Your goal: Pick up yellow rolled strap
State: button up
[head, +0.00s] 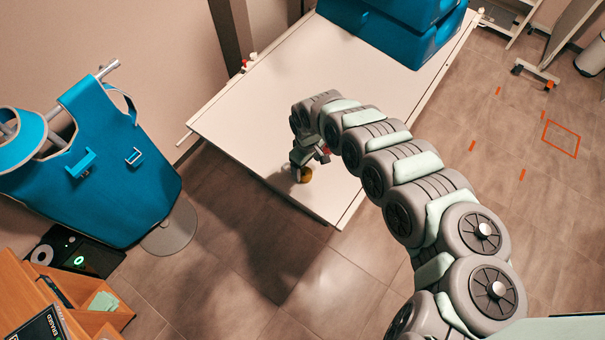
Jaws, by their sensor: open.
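The yellow rolled strap (306,175) is a small round roll on the white table (252,130), near its front edge. My gripper (300,170) is at the strap, pointing down from the end of my curved arm. The fingers partly hide the strap on its left side. The gripper is open, and I cannot tell whether the fingers touch the strap or stand around it.
Blue cushion blocks (400,22) stand at the table's far end. A blue apron (115,165) hangs on a stand at the left. A wooden shelf unit (30,295) is at the lower left. Small items (248,62) sit on the table's left edge. The tabletop around the strap is clear.

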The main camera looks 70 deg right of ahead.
aim_at(305, 174)
jog(key=shift+w+a+f, duration=0.1)
jog(key=shift+w+f, duration=0.15)
jog(key=shift+f, duration=0.4)
jog(key=shift+w+f, duration=0.2)
jog(key=shift+f, duration=1.7)
jog(key=shift+s+f, duration=0.1)
jog(key=shift+f, duration=0.05)
jog(key=shift+c, duration=0.5)
jog(key=c, duration=1.4)
